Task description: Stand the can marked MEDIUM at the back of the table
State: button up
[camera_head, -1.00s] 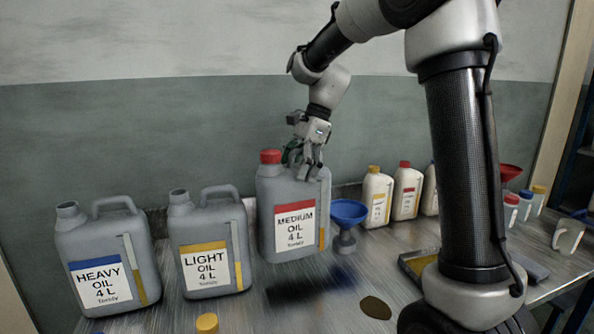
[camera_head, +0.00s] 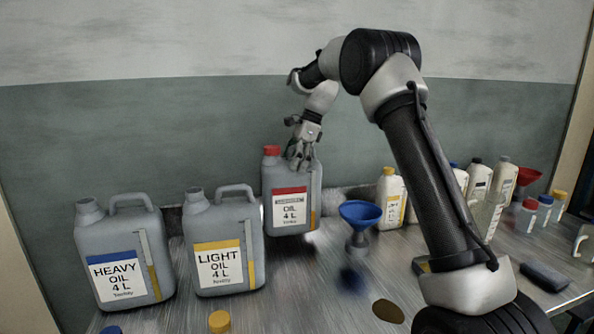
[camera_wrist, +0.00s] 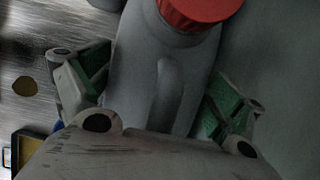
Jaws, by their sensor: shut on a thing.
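The MEDIUM oil can (camera_head: 291,195) is grey with a red cap and a red-banded label; its top word is blurred in the head view. My gripper (camera_head: 302,163) is shut on its handle from above. The can is upright near the back wall, beside the LIGHT can; its base looks close to the table (camera_head: 335,285), but I cannot tell if it touches. In the wrist view, the can's red cap (camera_wrist: 198,12) and handle show between my green-padded fingers.
The LIGHT can (camera_head: 218,245) and HEAVY can (camera_head: 122,255), both uncapped, stand at left. A blue funnel (camera_head: 360,214) stands close right of the held can. White bottles (camera_head: 390,200) stand at the back right. Yellow (camera_head: 219,321) and blue (camera_head: 111,330) caps lie in front.

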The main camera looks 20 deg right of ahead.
jog(key=shift+w+r, duration=0.2)
jog(key=shift+r, duration=0.15)
jog(key=shift+f, duration=2.45)
jog(key=o, duration=1.7)
jog(key=shift+o, duration=0.2)
jog(key=shift+s, duration=0.1)
jog(key=shift+f, duration=0.1)
